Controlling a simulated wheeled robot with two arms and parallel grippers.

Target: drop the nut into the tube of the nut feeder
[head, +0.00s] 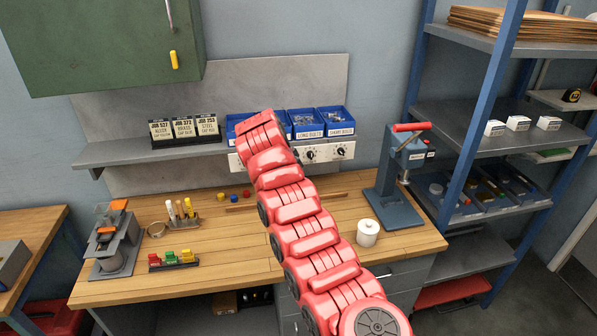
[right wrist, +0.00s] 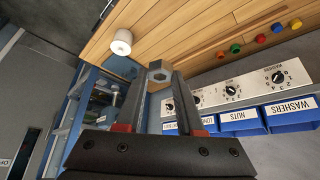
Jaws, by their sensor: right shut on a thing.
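My right gripper (right wrist: 160,76) is shut on a grey metal hex nut (right wrist: 158,67), held at the fingertips in the right wrist view. In the head view my red right arm reaches up to the blue bins; its gripper and the nut are hidden behind the arm. A grey device with an orange top (head: 113,240) stands at the bench's left end. It may be the nut feeder, but I cannot tell for sure, and no tube shows clearly. My left gripper is in neither view.
Blue bins (head: 336,121) stand on the shelf above a dial panel (head: 336,151). On the bench (head: 225,263) are a white pot (head: 367,233), a press with a red handle (head: 394,190), a marker holder (head: 183,222) and coloured blocks (head: 172,260). The bench's left-middle is largely clear.

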